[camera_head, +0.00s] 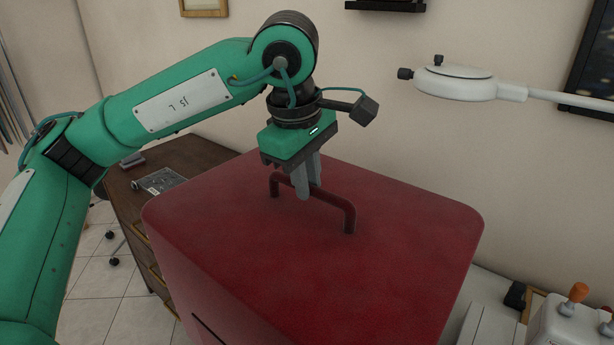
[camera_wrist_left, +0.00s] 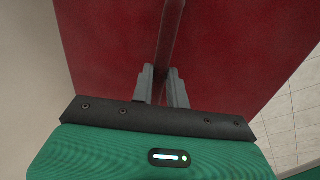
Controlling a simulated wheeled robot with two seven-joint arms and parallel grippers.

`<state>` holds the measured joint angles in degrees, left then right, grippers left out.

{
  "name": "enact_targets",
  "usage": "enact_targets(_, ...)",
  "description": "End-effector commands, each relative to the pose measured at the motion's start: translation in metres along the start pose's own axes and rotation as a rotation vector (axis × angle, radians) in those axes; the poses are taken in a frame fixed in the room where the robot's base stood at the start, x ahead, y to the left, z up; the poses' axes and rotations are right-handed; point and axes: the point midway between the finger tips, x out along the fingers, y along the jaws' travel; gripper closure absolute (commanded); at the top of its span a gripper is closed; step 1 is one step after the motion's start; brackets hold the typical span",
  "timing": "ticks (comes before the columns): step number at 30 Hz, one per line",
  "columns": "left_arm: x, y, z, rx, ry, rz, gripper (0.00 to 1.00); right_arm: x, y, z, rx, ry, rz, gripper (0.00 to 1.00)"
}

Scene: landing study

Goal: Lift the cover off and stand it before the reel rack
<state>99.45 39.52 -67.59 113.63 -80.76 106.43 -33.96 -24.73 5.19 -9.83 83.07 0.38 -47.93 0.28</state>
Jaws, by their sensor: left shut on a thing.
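The cover (camera_head: 400,262) is a large dark red box with rounded edges and a bar handle (camera_head: 349,217) on its top. It fills much of the head view, and its red top (camera_wrist_left: 235,45) also fills most of the left wrist view. My left gripper (camera_head: 306,190) is above the cover's top with its grey fingers on either side of the handle. In the wrist view the fingers (camera_wrist_left: 161,88) are shut on the handle bar. What is under the cover is hidden. I cannot make out the reel rack. My right gripper is not in view.
A wooden desk (camera_head: 190,150) with small items stands behind the cover on the left. A white lamp arm (camera_head: 456,84) reaches in from the right. A white device with an orange knob (camera_head: 577,292) is at lower right. Tiled floor (camera_head: 100,290) shows at left.

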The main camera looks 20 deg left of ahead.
Motion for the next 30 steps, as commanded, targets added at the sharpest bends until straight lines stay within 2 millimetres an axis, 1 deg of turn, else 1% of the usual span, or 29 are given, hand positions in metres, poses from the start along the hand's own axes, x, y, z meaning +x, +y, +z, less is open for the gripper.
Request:
enact_targets(16,0.0104,-0.0021,0.0001,0.0,0.0,0.001,1.0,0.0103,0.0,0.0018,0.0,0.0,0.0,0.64)
enact_targets(17,0.0101,-0.002,0.0001,0.0,0.0,0.001,0.82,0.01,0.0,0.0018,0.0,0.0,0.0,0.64)
enact_targets(18,0.0094,-0.0018,0.0,0.0,0.0,0.001,0.75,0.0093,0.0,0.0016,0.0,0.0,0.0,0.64)
enact_targets(20,0.0094,-0.0018,0.0,0.0,0.0,0.001,0.63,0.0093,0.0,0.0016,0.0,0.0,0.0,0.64)
enact_targets(21,0.0095,-0.0019,0.0,0.0,0.0,0.001,0.59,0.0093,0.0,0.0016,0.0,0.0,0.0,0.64)
enact_targets(30,0.0104,-0.0021,0.0,0.0,0.0,-0.001,0.59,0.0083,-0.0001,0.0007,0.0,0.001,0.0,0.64)
